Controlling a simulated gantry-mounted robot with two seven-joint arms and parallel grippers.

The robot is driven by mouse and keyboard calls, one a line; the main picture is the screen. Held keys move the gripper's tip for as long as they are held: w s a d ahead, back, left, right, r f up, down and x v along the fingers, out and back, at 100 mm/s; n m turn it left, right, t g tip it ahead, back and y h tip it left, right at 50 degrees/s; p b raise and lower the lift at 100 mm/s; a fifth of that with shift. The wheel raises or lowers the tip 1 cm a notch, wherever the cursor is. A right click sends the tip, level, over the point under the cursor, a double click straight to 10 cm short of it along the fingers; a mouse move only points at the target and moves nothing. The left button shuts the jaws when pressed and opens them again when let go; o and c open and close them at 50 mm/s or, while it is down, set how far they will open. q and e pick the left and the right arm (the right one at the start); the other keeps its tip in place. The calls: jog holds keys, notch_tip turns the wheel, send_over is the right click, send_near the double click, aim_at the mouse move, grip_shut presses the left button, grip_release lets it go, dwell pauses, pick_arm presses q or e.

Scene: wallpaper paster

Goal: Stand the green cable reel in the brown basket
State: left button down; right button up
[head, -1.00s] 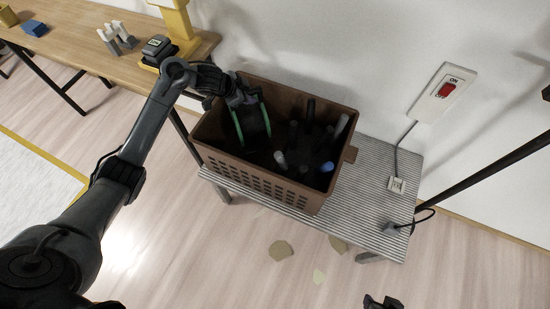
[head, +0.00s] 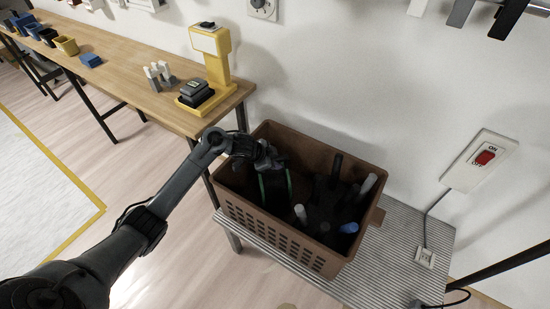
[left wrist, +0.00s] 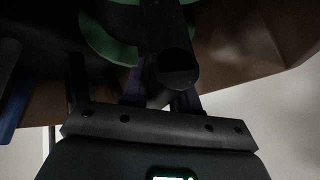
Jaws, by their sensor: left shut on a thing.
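The brown basket (head: 272,236) stands on a ribbed grey stand by the wall. My left gripper (head: 268,162) reaches down into its left part and is shut on the green cable reel (head: 289,188). The reel is inside the basket, with its green rims seen nearly edge-on, so it looks upright. The gripper and basket wall hide part of it, and I cannot tell whether it touches the floor of the basket. In the dark left wrist view, the reel's green rim (left wrist: 98,42) shows beyond the gripper (left wrist: 162,95). My right gripper is out of view.
Several dark, grey and blue tube-like items (head: 325,207) fill the basket's right part. The ribbed stand (head: 395,270) has free room at right. A wooden bench (head: 130,88) with a yellow device (head: 212,55) is behind left. A wall switch (head: 482,160) hangs at right.

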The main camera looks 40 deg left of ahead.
pick_arm(q)
jog(key=shift+w+f, duration=0.1)
jog(key=shift+f, duration=0.5)
jog(key=c, duration=1.2)
grip_release()
jog(key=shift+f, duration=0.2)
jog(key=o, duration=0.4)
jog(key=shift+c, duration=0.2)
jog(key=shift+r, duration=0.1)
